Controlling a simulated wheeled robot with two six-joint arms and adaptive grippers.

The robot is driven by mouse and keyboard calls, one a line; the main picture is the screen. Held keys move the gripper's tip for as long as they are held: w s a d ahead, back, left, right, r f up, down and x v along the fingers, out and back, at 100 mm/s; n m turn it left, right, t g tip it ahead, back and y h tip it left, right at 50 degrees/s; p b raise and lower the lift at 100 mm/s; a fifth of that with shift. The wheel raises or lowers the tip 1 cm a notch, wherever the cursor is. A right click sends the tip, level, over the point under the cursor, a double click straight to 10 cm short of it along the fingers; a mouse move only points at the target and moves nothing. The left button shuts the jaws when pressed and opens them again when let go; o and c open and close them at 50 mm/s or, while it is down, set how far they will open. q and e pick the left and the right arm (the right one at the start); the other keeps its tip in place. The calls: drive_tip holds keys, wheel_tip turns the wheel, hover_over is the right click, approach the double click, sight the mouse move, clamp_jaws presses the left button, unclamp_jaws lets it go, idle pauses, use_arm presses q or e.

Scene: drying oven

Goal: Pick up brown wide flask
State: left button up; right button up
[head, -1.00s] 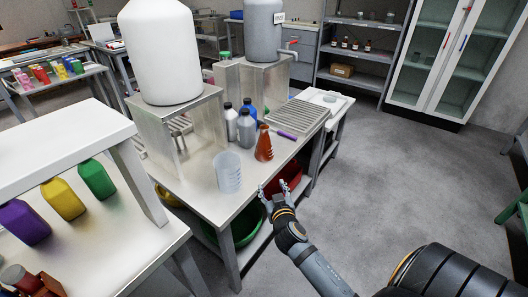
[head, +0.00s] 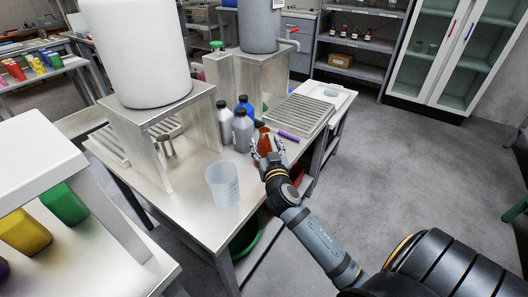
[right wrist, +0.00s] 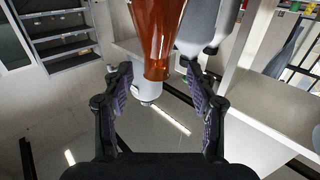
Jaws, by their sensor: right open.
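The brown wide flask (head: 264,141) stands upright near the right edge of the steel table, partly hidden by my right gripper (head: 268,150). My right gripper is open, with its fingers at the flask's near side. In the right wrist view the orange-brown flask (right wrist: 155,40) shows between the two spread fingers of the gripper (right wrist: 158,80). My left gripper is not in view.
Grey bottles (head: 242,130) and a blue bottle (head: 246,105) stand close left of the flask. A clear beaker (head: 223,184) stands nearer me. A purple marker (head: 288,136) and a slatted rack (head: 297,115) lie behind.

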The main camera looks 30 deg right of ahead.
sight(265, 137)
drive_tip(key=shift+w+d+r, duration=0.15)
drive_tip(key=shift+w, duration=0.1)
drive_tip(key=x, duration=0.4)
drive_tip(key=shift+w+d+p, duration=0.2)
drive_tip(key=shift+d+p, duration=0.05)
drive_tip(key=shift+p, duration=0.05)
clamp_jaws()
